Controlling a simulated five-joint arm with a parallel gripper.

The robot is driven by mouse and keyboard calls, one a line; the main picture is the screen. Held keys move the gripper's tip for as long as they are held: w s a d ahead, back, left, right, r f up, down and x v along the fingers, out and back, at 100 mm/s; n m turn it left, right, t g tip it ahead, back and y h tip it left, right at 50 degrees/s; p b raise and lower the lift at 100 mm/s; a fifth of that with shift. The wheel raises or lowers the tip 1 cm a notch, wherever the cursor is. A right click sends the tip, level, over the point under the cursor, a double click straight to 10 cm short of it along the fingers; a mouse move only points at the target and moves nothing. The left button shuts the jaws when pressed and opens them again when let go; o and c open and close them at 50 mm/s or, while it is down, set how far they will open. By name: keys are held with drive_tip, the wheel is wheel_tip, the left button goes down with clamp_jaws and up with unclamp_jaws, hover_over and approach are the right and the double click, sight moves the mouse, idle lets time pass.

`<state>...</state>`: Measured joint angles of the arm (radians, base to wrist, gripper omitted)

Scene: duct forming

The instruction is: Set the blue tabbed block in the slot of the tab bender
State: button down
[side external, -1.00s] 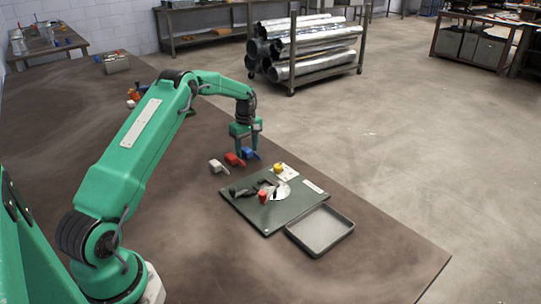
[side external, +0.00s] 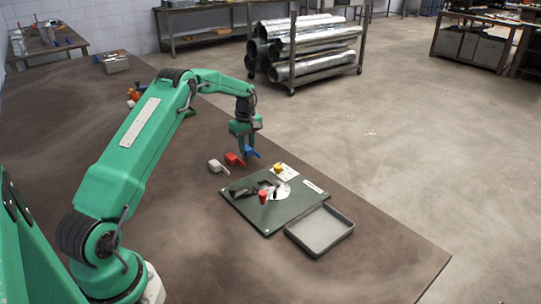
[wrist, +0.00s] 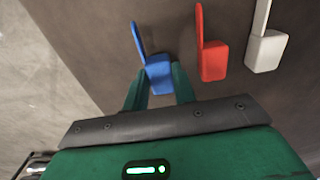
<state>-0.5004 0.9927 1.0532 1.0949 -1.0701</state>
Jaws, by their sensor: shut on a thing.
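The blue tabbed block (side external: 251,152) is between the fingers of my gripper (side external: 246,148), which is shut on it. In the wrist view the blue block (wrist: 158,74) sits between the two green fingertips of my gripper (wrist: 158,84), its thin tab pointing away from the palm. In the side view it appears slightly above the table, beside the red block. The tab bender (side external: 240,207) is a dark green plate with dark fittings, a pale round dial and a red knob (side external: 263,197). Its slot is too small to make out.
A red tabbed block (side external: 233,159) and a white tabbed block (side external: 218,166) lie left of the blue one. A grey tray (side external: 320,231) stands at the bender's near right side. A yellow knob (side external: 279,168) is on a pale plate at the bender's back. The front table is clear.

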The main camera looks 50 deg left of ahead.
sight(247, 147)
drive_tip(key=shift+r, duration=0.5)
wheel_tip(247, 147, up, 2)
drive_tip(key=shift+r, duration=0.2)
drive_tip(key=d+r, duration=0.6)
drive_tip(key=d, duration=0.5)
drive_tip(key=shift+s+d+r, duration=0.25)
drive_tip(key=shift+d+r, duration=0.1)
drive_tip(key=shift+r, duration=0.05)
drive_tip(key=shift+d, duration=0.1)
drive_tip(key=s+d+r, duration=0.1)
drive_tip(key=s+d, duration=0.4)
drive_tip(key=d, duration=0.4)
drive_tip(key=s+d, duration=0.5)
drive_tip(key=d, duration=0.5)
drive_tip(key=w+a+f, duration=0.1)
drive_tip(key=a+f, duration=0.1)
drive_tip(key=a, duration=0.1)
drive_tip(key=w+a+f, duration=0.1)
drive_tip(key=a+f, duration=0.1)
drive_tip(key=a, duration=0.2)
drive_tip(key=w+a+f, duration=0.1)
drive_tip(key=a+f, duration=0.1)
drive_tip(key=a, duration=0.2)
drive_tip(key=shift+w+a+f, duration=0.1)
drive_tip(key=shift+w+f, duration=0.2)
